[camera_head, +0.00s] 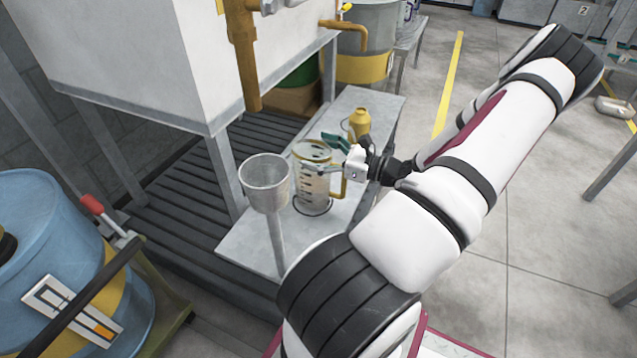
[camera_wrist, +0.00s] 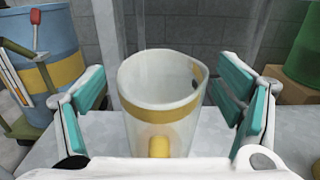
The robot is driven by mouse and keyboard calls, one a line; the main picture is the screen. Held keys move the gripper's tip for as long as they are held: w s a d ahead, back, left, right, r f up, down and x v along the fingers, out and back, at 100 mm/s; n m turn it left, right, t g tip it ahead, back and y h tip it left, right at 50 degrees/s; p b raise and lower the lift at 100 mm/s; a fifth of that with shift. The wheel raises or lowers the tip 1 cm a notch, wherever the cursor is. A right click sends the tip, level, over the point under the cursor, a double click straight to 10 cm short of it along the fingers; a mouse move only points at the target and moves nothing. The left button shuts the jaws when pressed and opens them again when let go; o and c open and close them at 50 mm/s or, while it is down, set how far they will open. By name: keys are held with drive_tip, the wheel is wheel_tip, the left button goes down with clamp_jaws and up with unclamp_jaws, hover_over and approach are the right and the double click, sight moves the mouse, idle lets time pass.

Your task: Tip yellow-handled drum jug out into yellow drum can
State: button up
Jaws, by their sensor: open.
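The jug (camera_head: 312,188) is clear with a yellow band near its rim and a yellow handle (camera_head: 341,185); it stands upright on the grey bench. In the wrist view the jug (camera_wrist: 155,118) stands between my fingers, its handle (camera_wrist: 158,147) facing the camera. My gripper (camera_head: 330,155) is open at the jug's upper part; the wrist view shows teal-padded fingers (camera_wrist: 160,88) either side, with gaps to the jug. The jug's contents are unclear. A small yellow can (camera_head: 359,124) with a narrow neck stands farther back on the bench.
A grey open-topped cup (camera_head: 265,183) on a post stands left of the jug, close to it. A white tank (camera_head: 170,60) on legs and a brown pipe (camera_head: 240,50) rise behind. A blue drum (camera_head: 45,240) stands at left. Open floor (camera_head: 500,220) lies to the right.

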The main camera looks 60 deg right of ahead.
drive_tip(key=c, duration=2)
drive_tip(key=shift+r, duration=0.1)
drive_tip(key=s+a+r+p, duration=0.1)
drive_tip(key=s+a+p, duration=0.1)
drive_tip(key=s, duration=0.2)
drive_tip(key=s+a+r+p, duration=0.2)
drive_tip(key=s+a, duration=0.1)
drive_tip(key=s, duration=0.2)
drive_tip(key=s+a+r+p, duration=0.1)
drive_tip(key=s+a+p, duration=0.1)
drive_tip(key=s, duration=0.3)
drive_tip(key=shift+s+a+r, duration=0.1)
drive_tip(key=shift+a+r, duration=0.2)
drive_tip(key=shift+r, duration=0.1)
